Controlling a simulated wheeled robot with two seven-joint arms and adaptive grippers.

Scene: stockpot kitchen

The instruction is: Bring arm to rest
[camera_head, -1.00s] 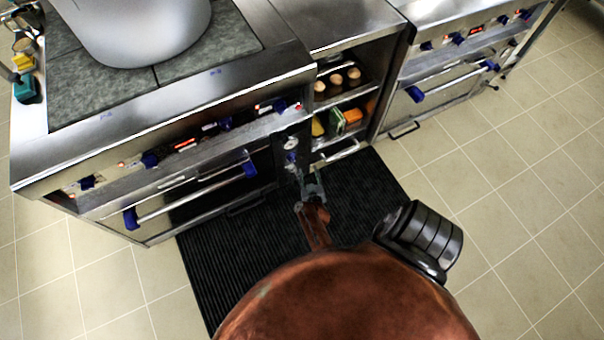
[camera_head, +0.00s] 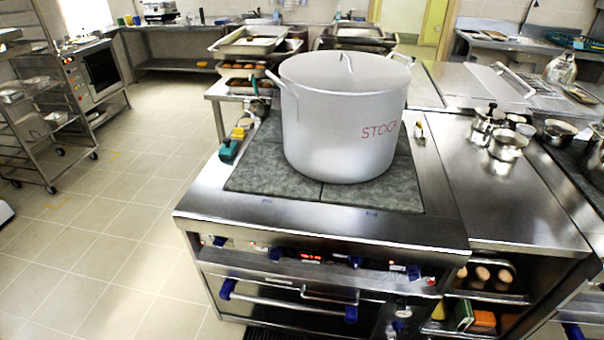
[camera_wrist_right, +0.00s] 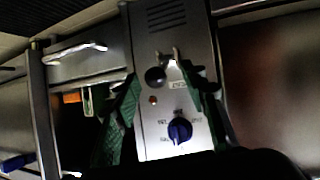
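My right gripper (camera_wrist_right: 158,85) shows in the right wrist view, with two green-padded fingers standing apart. No object is seen between the fingers. Beyond them is a metal control panel (camera_wrist_right: 160,125) with a blue knob (camera_wrist_right: 180,130), a dark round button and a small metal fitting. I cannot tell whether the fingers touch the panel. Neither arm shows in the head view, and my left gripper is in neither current view.
A large stockpot (camera_head: 342,130) marked "STOC…" stands on the stove (camera_head: 330,240). An open shelf unit (camera_head: 480,300) with food adjoins it at right. Pans (camera_head: 507,145) stand on the right counter. A wheeled rack (camera_head: 45,125) is at left. The tiled floor (camera_head: 120,220) is clear.

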